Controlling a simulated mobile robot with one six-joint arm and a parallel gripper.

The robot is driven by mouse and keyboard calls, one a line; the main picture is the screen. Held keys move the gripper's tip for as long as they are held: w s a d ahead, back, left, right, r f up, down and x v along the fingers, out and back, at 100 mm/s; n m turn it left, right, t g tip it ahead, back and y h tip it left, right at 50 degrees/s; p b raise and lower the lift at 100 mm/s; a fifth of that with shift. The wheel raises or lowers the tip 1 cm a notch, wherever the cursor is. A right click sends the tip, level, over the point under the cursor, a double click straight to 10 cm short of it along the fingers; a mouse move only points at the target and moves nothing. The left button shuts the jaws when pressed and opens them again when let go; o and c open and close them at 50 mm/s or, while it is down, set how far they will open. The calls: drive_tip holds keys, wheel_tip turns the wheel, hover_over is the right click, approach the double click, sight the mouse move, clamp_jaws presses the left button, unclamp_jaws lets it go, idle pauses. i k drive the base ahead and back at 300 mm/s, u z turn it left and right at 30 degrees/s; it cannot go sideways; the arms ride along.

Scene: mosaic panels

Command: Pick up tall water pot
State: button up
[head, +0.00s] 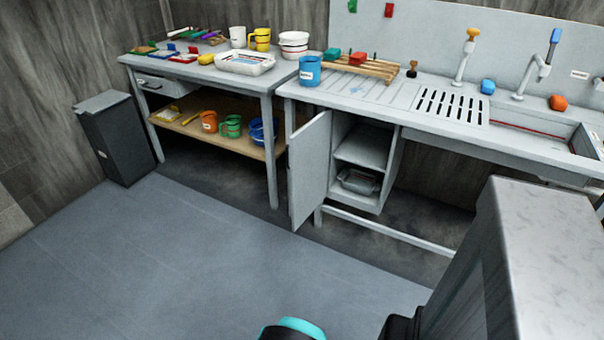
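No label in the head view marks a tall water pot, and I cannot tell which vessel it is. A blue cylindrical pot (310,71) stands upright on the left end of the sink counter (345,86). A yellow jug (261,39) and a white mug-like pot (238,37) stand at the back of the left table (205,73). On its lower shelf (190,126) are an orange cup (209,121), a green jug (231,126) and a blue pot (262,131). My gripper is not visible; only a teal and black part of mine shows at the bottom edge.
A cabinet door (310,170) hangs open below the counter and juts out over the floor. A dark grey bin (115,140) stands left of the table. A grey block with a pale top (560,260) fills the lower right. The floor (190,255) in front is clear.

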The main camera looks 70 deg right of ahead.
sight(310, 67)
drive_tip(key=u, duration=0.1)
drive_tip(key=i, duration=2.55)
drive_tip(key=u, duration=1.4)
drive_tip(key=k, duration=0.15)
drive_tip(key=z, duration=3.35)
